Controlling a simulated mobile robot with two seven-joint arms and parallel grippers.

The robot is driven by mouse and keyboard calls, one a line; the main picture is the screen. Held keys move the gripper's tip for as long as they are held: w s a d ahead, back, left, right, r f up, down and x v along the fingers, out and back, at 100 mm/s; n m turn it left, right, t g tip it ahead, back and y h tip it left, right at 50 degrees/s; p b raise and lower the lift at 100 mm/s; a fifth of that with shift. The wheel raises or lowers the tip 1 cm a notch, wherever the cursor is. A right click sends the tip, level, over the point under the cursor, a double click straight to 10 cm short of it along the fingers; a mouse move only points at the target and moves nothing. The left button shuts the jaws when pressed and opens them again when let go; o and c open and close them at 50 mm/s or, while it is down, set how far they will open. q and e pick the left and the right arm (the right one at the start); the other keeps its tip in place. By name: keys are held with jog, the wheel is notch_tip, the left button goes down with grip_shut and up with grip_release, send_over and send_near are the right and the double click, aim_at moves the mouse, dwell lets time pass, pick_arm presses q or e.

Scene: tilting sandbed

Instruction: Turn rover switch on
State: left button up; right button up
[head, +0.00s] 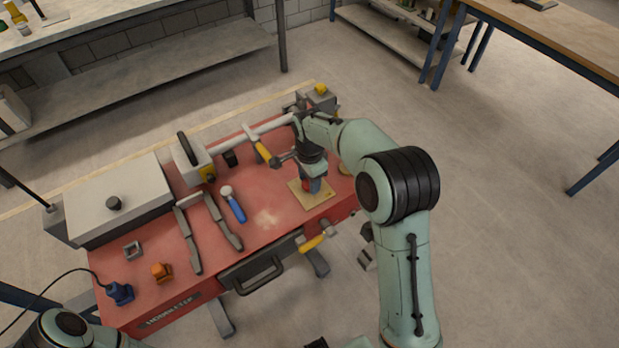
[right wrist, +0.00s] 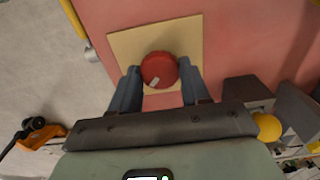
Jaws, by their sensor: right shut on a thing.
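The switch shows as a round red knob (right wrist: 158,69) with a small pale mark near its lower edge. It sits on a square tan plate (head: 324,198) on the red bench top. The plate also shows in the right wrist view (right wrist: 191,43). My right gripper (head: 313,186) points down over the plate. In the right wrist view its two fingers (right wrist: 159,84) are shut on the red knob, one on each side. In the head view the gripper hides most of the knob. My left gripper is out of view.
The red bench (head: 265,215) holds a blue-handled tool (head: 234,205), a yellow-handled hammer (head: 262,150), a grey box (head: 115,203), an orange part (head: 161,271) and a blue plug (head: 119,293). A black drawer handle (head: 258,275) is on its front. Bare floor (head: 510,220) lies to the right.

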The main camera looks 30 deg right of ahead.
dwell(0.3)
jog(key=o, duration=1.1)
jog(key=shift+c, duration=0.2)
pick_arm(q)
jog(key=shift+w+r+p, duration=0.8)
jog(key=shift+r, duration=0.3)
pick_arm(e)
notch_tip(320, 180, up, 13)
jog(key=shift+r, duration=0.2)
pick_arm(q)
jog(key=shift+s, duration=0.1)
